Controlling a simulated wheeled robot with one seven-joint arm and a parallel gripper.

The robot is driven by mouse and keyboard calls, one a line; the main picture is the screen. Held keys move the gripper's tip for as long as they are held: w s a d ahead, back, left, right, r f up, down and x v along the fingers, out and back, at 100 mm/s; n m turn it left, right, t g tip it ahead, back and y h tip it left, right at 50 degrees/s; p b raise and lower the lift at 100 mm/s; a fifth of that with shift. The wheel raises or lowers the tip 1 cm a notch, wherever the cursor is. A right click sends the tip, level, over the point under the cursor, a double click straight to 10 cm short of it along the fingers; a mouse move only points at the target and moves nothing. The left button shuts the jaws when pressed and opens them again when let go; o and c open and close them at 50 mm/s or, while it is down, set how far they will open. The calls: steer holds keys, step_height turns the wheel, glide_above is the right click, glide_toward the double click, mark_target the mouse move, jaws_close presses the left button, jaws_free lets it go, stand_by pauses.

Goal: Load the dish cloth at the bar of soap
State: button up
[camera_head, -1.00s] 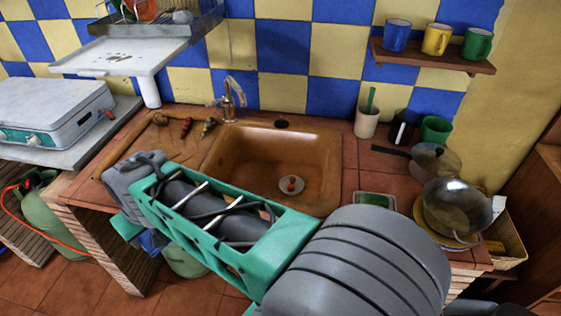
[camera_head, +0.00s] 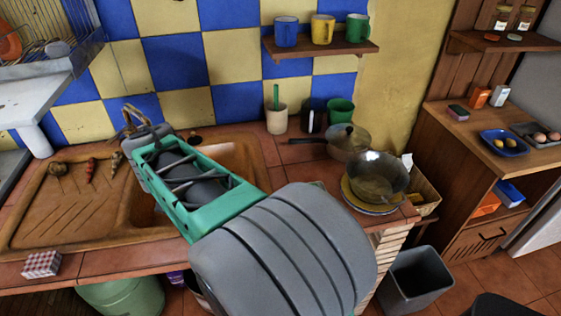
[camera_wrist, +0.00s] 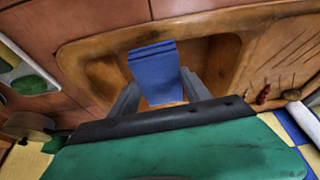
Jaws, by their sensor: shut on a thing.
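My gripper (camera_wrist: 160,86) is shut on a blue folded cloth (camera_wrist: 153,62), which I take as the dish cloth. In the wrist view the cloth stands out between the two grey fingers, over the brown sink (camera_wrist: 108,72). In the head view my arm covers part of the sink (camera_head: 240,152) and hides the cloth and fingertips. A green block in a pale dish (camera_wrist: 28,84), possibly the bar of soap, is at the left of the wrist view, on the counter beside the sink and apart from the cloth. My arm mostly hides that spot in the head view.
A cup (camera_head: 276,118) stands behind the sink. A red-and-white checked block (camera_head: 42,264) lies at the front left edge. A grey bin (camera_head: 415,280) stands on the floor.

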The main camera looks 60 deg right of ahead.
steer(key=s+d+r+m+g, duration=0.1)
steer(key=s+d+m+g, duration=0.2)
steer(key=s+d+m, duration=0.75)
steer(key=s+d+m+g, duration=0.3)
steer(key=s+d+m, duration=0.5)
steer(key=s+d, duration=0.5)
steer(key=shift+n, duration=0.25)
steer(key=w+f+b, duration=0.1)
steer(key=f, duration=0.1)
steer(key=d+f+b, duration=0.1)
steer(key=f+b, duration=0.1)
steer(key=w+d+f+b, duration=0.1)
steer(key=shift+w+d+f, duration=0.1)
steer(key=shift+w+f, duration=0.2)
steer(key=shift+f, duration=0.1)
steer(key=shift+f+b, duration=0.55)
steer(key=shift+b, duration=0.2)
step_height(320, 180, up, 7)
steer(key=p, duration=0.5)
steer(key=shift+p, duration=0.3)
